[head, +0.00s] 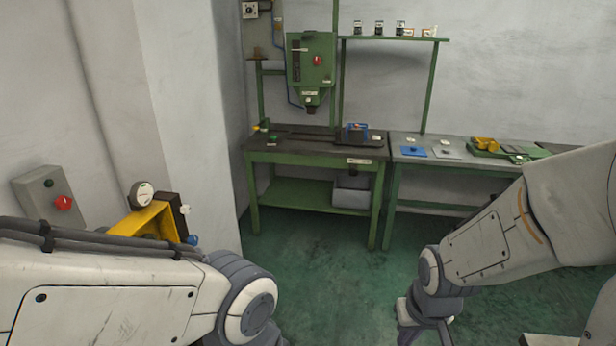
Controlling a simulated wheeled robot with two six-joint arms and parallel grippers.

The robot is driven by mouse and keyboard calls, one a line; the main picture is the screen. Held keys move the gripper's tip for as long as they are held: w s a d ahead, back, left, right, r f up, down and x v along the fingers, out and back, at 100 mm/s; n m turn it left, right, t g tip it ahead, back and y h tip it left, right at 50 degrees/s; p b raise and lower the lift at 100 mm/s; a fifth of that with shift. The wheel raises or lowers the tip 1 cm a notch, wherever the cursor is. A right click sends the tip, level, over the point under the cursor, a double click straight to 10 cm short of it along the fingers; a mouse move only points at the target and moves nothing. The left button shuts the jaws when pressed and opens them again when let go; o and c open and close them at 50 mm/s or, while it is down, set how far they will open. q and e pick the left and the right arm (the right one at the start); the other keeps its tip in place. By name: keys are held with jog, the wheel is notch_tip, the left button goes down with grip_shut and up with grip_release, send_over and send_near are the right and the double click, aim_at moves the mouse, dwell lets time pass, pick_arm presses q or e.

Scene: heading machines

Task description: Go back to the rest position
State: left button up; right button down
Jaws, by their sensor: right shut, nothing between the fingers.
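My right arm comes in from the right, and my right gripper (428,330) hangs low at its end, over the green floor. The gripper is shut and empty, and its tips are partly cut off by the lower edge of the view. It is apart from the benches. My left arm crosses the lower left of the view, bent at a grey joint. My left gripper is out of view.
A green press (311,65) stands over a dark-topped bench (315,157) at the back. A grey-topped bench (455,158) with small parts adjoins it. A yellow fixture (148,222) and a button box (50,200) are beyond my left arm. The floor (310,260) between is clear.

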jog(key=s+a+r+n+g+y+b, duration=0.1)
jog(key=s+a+r+n, duration=0.3)
jog(key=s+a, duration=0.9)
jog(key=s+n+g, duration=0.1)
jog(key=n, duration=0.2)
jog(key=shift+a+g+b, duration=0.25)
jog(key=shift+g+b, duration=0.05)
jog(key=shift+b, duration=0.1)
